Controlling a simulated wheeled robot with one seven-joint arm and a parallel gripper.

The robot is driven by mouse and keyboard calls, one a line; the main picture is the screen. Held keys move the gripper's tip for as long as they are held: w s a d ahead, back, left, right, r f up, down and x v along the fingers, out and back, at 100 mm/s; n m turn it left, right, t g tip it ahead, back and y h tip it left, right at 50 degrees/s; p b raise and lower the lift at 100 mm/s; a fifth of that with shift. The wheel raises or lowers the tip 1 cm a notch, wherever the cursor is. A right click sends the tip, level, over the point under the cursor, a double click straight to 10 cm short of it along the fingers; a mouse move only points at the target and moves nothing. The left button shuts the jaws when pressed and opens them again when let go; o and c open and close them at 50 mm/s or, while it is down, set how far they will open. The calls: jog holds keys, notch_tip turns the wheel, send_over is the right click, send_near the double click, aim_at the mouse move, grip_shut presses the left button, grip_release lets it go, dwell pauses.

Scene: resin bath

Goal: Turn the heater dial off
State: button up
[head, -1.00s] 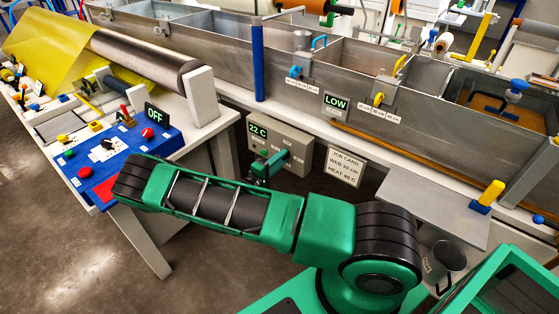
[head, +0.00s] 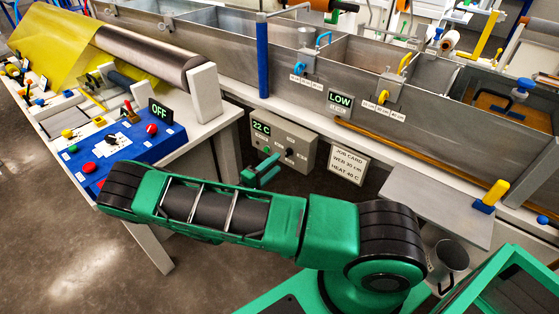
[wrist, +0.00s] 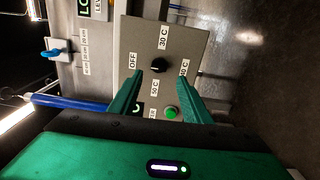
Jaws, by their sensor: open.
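The heater box (head: 308,143) is a grey box under the long metal bath, with a "22 C" display (head: 262,128) at its upper left. Its black dial (head: 290,152) shows at the box's middle; in the wrist view the dial (wrist: 158,65) sits among the labels OFF, 30 C, 40 C and 50 C. I cannot tell which label it points to. My gripper (head: 270,165) is just in front of the box, below and left of the dial. In the wrist view my gripper (wrist: 162,82) is open and empty, its fingers apart with the dial ahead between their tips.
A green button (wrist: 171,113) is on the box face near the right finger. A job card (head: 348,166) hangs right of the box. The blue control panel (head: 120,145) with an OFF sign stands left. A grey shelf (head: 440,205) juts out at right.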

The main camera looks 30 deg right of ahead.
jog(key=shift+v, duration=2.2)
